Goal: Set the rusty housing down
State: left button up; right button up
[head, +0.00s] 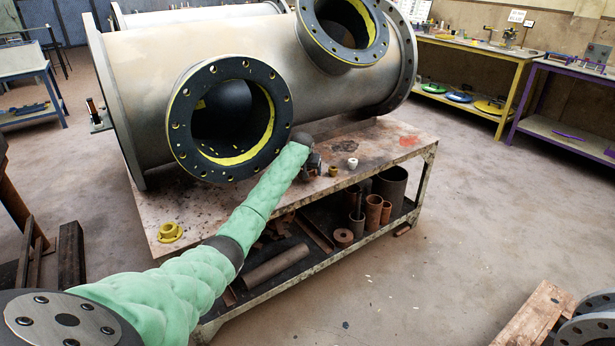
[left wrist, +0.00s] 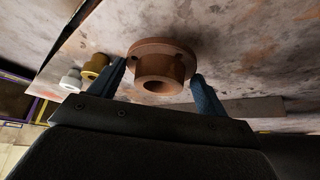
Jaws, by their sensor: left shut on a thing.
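The rusty housing (left wrist: 160,66), a brown round flange with a short hollow collar, shows in the left wrist view. It sits between the two dark fingers of my left gripper (left wrist: 160,88), which is shut on it. The stained tabletop (left wrist: 250,50) is close behind the housing; I cannot tell whether they touch. In the head view my left gripper (head: 314,164) is over the workbench top (head: 385,148), in front of the big pipe, and the housing is mostly hidden there. My right gripper is not in view.
A brass bushing (head: 333,171) and a white one (head: 352,162) stand just right of my gripper. A large flanged pipe (head: 250,55) fills the bench's back. A yellow flanged part (head: 170,232) sits at the front left. The bench's right end is clear.

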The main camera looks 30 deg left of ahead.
pick_arm(q)
notch_tip(320, 180, down, 2)
jog(key=shift+f, duration=0.35)
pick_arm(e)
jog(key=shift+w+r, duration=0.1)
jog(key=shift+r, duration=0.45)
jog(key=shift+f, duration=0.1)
pick_arm(q)
jog(key=o, duration=1.3)
jog(key=shift+f, duration=0.1)
jog(key=shift+s+r, duration=0.2)
jog(key=shift+r, duration=0.25)
jog(key=v, duration=1.1)
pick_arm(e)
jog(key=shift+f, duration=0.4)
